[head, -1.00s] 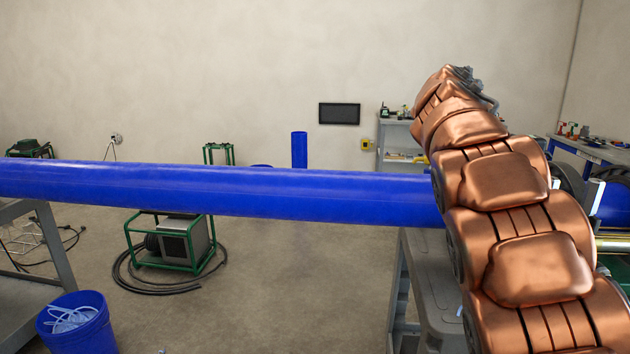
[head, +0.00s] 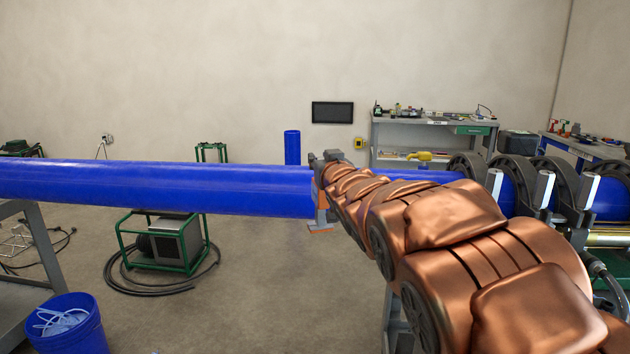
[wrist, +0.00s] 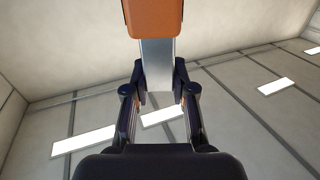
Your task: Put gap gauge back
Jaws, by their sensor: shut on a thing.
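The gap gauge (wrist: 157,62) shows in the wrist view as a flat silver plate with an orange end piece (wrist: 153,14). My gripper (wrist: 160,82) is shut on the silver plate, one dark finger on each side. The orange end points away from my palm, with ceiling and wall behind it. In the head view, my wrist end (head: 325,160) is in front of the long blue pipe. A small grey and orange piece (head: 320,228) shows just below it; I cannot tell if this is part of the gauge. The fingers are not clear there.
A grey workbench (head: 385,140) with tools stands at the back. A green-framed unit (head: 160,245) and a blue bucket (head: 75,325) are on the floor.

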